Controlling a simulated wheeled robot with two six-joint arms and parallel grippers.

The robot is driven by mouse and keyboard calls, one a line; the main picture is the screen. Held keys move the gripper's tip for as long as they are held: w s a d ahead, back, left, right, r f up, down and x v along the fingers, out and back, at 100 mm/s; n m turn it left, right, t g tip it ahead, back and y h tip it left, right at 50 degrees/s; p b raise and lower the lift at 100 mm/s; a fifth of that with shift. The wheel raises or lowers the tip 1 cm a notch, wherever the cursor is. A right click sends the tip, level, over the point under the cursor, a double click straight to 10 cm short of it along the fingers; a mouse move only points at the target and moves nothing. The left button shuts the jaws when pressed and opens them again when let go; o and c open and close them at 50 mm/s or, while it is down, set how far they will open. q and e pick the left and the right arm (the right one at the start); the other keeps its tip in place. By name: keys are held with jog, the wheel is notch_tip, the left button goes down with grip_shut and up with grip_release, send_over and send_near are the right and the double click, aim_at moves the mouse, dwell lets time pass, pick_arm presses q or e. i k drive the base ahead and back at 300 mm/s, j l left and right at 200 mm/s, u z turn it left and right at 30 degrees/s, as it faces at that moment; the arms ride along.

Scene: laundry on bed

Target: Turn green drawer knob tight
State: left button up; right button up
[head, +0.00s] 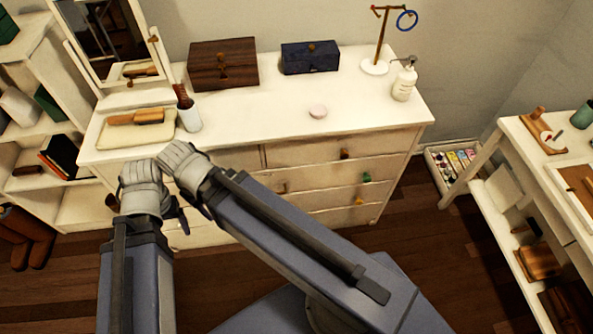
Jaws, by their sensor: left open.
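The green drawer knob (366,177) is on the right side of the white dresser's (320,195) front, on a drawer between one with a dark brown knob (344,154) above and one with an orange-yellow knob (359,201) below. It is too small to tell whether it sits tight. My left gripper (140,178) is open in front of the dresser's left end, far left of the green knob. My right gripper (182,160) is close beside it, its arm crossing leftward; its jaw opening is not clear. Neither gripper is near the green knob.
On the dresser top are a mirror (107,40), a brown box (223,64), a dark blue box (310,57), a cup (188,116), a pump bottle (404,82) and a ring stand (376,66). A paint tray (455,166) lies right of the dresser. Floor before the green knob is open.

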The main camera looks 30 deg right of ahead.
aim_at(366, 179)
jog(key=z, duration=1.05)
